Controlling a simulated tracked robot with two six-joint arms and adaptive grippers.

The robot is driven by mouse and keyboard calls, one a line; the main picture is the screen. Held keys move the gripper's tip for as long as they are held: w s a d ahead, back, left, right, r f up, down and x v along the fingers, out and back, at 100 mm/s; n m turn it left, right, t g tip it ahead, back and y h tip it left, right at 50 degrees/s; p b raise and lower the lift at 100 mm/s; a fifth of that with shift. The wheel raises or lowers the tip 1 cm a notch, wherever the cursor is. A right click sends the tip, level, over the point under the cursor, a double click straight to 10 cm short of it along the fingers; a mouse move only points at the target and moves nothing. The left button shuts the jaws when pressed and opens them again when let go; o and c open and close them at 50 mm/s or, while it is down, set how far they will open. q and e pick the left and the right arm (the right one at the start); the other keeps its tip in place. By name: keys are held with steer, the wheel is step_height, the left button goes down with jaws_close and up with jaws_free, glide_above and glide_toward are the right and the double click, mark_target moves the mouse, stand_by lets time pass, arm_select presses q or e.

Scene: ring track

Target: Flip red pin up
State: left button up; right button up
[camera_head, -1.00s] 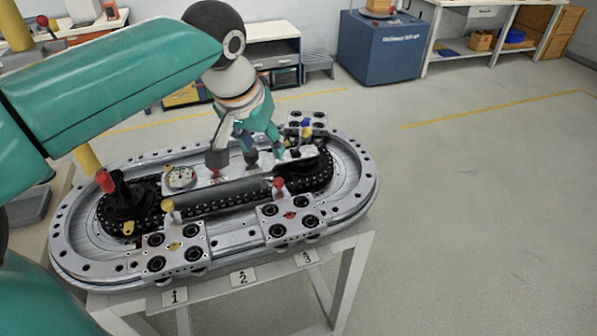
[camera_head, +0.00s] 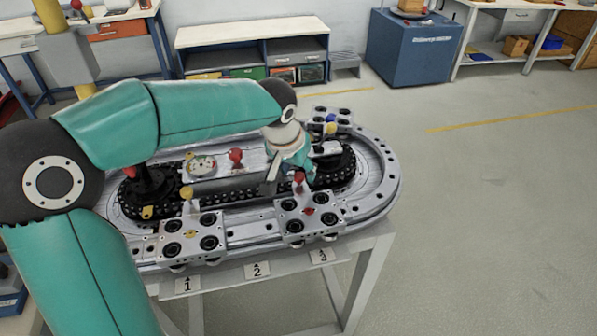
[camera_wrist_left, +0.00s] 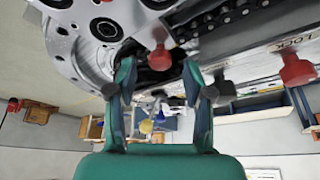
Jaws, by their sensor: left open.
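The red pin (camera_head: 299,180) has a round red head and stands on the carriage (camera_head: 311,216) above label 3; in the left wrist view the red pin (camera_wrist_left: 159,57) hangs just beyond and between the fingers. My left gripper (camera_head: 286,174) is above the track beside this pin, fingers downward; in the left wrist view the left gripper (camera_wrist_left: 160,84) is open with nothing between its fingers. Whether a finger touches the pin I cannot tell. My right gripper is not in view.
A red knob (camera_head: 236,156) stands on the centre plate beside a gauge (camera_head: 201,165). A carriage with a yellow pin (camera_head: 187,193) is at front left, another carriage (camera_head: 331,120) at the back right. The floor right of the stand is clear.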

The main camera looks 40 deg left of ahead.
arm_select(q)
steer(key=shift+w+f, duration=0.25)
steer(key=shift+f, duration=0.4)
jaws_close()
